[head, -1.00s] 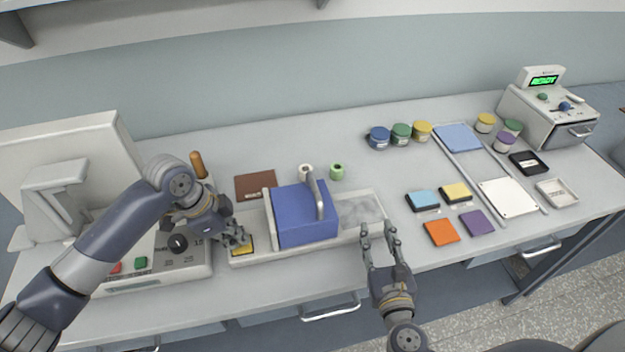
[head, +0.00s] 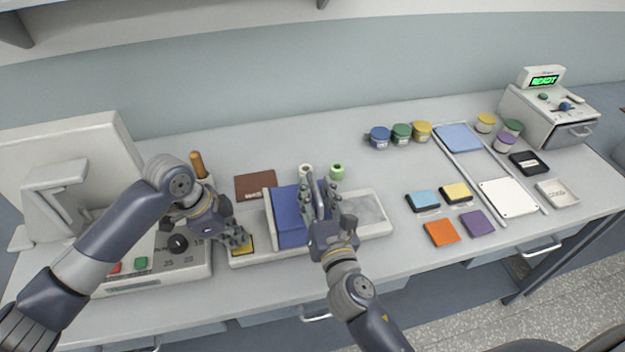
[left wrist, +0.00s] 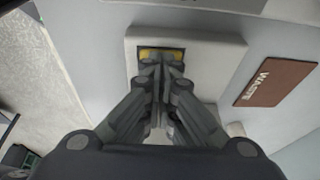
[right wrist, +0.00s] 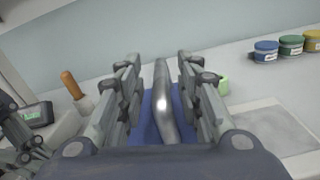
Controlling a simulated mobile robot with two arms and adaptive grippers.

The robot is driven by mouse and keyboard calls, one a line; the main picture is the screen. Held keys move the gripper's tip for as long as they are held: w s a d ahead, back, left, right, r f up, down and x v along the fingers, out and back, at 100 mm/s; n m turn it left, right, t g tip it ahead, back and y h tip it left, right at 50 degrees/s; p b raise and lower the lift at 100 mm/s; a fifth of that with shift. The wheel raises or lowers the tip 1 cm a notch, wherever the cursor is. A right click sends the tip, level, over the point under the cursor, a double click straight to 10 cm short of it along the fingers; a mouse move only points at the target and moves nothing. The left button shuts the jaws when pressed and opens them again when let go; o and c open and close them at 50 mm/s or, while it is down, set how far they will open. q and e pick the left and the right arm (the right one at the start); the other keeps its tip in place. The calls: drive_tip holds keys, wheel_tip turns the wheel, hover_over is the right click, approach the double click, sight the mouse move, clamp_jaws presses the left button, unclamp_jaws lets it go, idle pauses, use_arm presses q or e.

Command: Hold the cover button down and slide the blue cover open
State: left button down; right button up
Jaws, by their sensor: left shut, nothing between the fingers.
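The blue cover (head: 286,222) sits over the middle of the pale bobbin tray (head: 385,213), with a grey bar handle (right wrist: 163,105) standing on it. The yellow cover button (head: 249,246) is at the tray's left end. My left gripper (head: 238,240) is shut, its tips at the button; in the left wrist view the fingertips (left wrist: 162,66) overlap the button (left wrist: 150,53), partly hiding it. My right gripper (head: 322,188) is over the cover with one finger on each side of the handle. In the right wrist view gaps show between the handle and both fingers.
A brown waste mat (head: 256,186), a white spool (head: 305,170) and a green spool (head: 337,172) lie behind the tray. A control box with a black knob (head: 178,243) stands left of it. The tray's right end is uncovered. Coloured pads (head: 441,232) lie further right.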

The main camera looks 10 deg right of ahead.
sight(310, 174)
drive_tip(key=shift+w, duration=1.85)
clamp_jaws()
drive_tip(key=d, duration=0.3)
drive_tip(key=shift+d, duration=0.75)
